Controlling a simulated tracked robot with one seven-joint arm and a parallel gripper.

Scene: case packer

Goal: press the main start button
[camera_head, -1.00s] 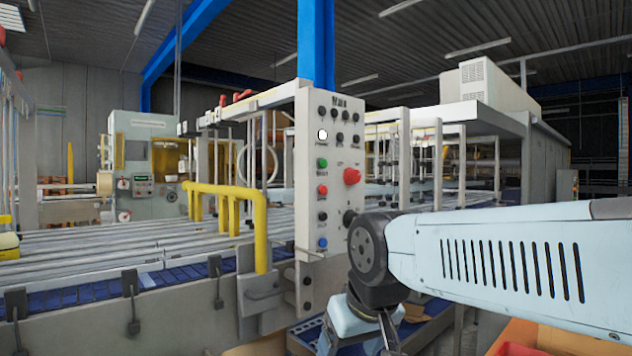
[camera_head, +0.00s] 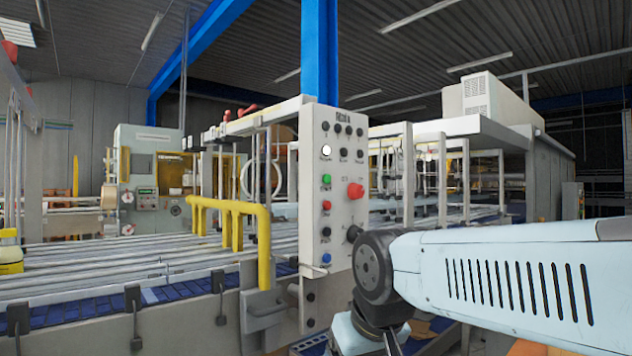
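The upright grey control panel (camera_head: 340,215) stands near the picture's middle. Its left column holds a white lit button (camera_head: 326,150), a green button (camera_head: 326,180), a red button (camera_head: 326,205), a black button (camera_head: 326,231) and a blue button (camera_head: 326,258). A large red mushroom-shaped button (camera_head: 355,190) sits to their right. Several small black knobs line the top. The labels are too small to read, so I cannot tell which is the main start. My arm reaches in from the right, its elbow just right of the panel's lower part. My gripper is out of the picture.
A yellow rail (camera_head: 262,235) stands left of the panel, above a conveyor of metal rollers (camera_head: 150,252) with a blue belt edge (camera_head: 180,291). Another machine with a small display (camera_head: 147,191) stands behind at the left. An orange box edge (camera_head: 530,346) shows at lower right.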

